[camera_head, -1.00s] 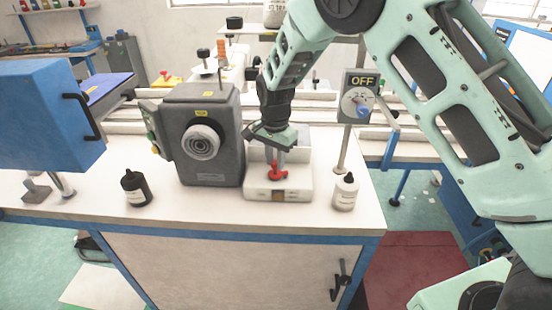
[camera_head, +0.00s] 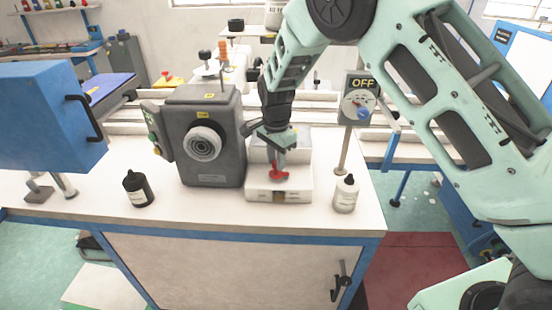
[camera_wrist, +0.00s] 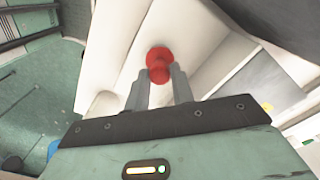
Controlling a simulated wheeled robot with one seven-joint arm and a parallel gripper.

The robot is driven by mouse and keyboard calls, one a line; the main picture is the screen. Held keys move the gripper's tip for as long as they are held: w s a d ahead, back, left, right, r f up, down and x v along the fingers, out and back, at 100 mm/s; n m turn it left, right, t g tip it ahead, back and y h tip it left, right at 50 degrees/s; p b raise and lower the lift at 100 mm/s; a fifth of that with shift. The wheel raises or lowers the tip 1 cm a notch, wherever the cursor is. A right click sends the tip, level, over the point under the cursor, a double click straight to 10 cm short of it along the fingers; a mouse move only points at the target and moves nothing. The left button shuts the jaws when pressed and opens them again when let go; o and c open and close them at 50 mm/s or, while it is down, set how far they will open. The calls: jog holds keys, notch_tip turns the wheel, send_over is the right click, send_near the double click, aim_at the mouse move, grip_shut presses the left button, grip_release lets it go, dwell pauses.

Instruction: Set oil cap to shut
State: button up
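A small red fitting (camera_head: 279,171), which I take to be the oil cap, stands on the white block (camera_head: 265,196) right of the grey machine housing. No label on it can be read. My gripper (camera_head: 281,154) points down at it from above. In the wrist view the two grey fingertips (camera_wrist: 160,78) sit close on both sides of the red knob (camera_wrist: 159,73), and its width fills the gap between them. The fingers look shut on it, though the contact itself is small in view. The wrist hides part of the block behind.
The grey housing (camera_head: 211,150) with a round dial stands close left of my gripper. A switch box reading OFF (camera_head: 359,98) is on a post at right. A black bottle (camera_head: 138,189) and a white bottle (camera_head: 346,194) stand near the table's front edge.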

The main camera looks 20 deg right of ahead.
jog(key=o, duration=0.4)
jog(key=shift+c, duration=0.2)
jog(key=shift+r, duration=0.15)
notch_tip(320, 180, up, 17)
jog(key=b, duration=0.3)
jog(key=s+a+f+n+y, duration=0.1)
jog(key=s+a+n, duration=0.3)
jog(key=s, duration=0.6)
jog(key=s+a+n, duration=0.2)
jog(key=s+n, duration=0.5)
jog(key=s, duration=0.3)
jog(key=s+d+f+n, duration=0.1)
jog(key=s+n, duration=0.3)
jog(key=s, duration=0.4)
jog(key=s+d+f+n, duration=0.2)
jog(key=s+n, duration=0.3)
jog(key=s, duration=0.4)
jog(key=shift+d+f+n, duration=0.25)
jog(key=shift+f+n, duration=0.05)
jog(key=shift+f, duration=0.6)
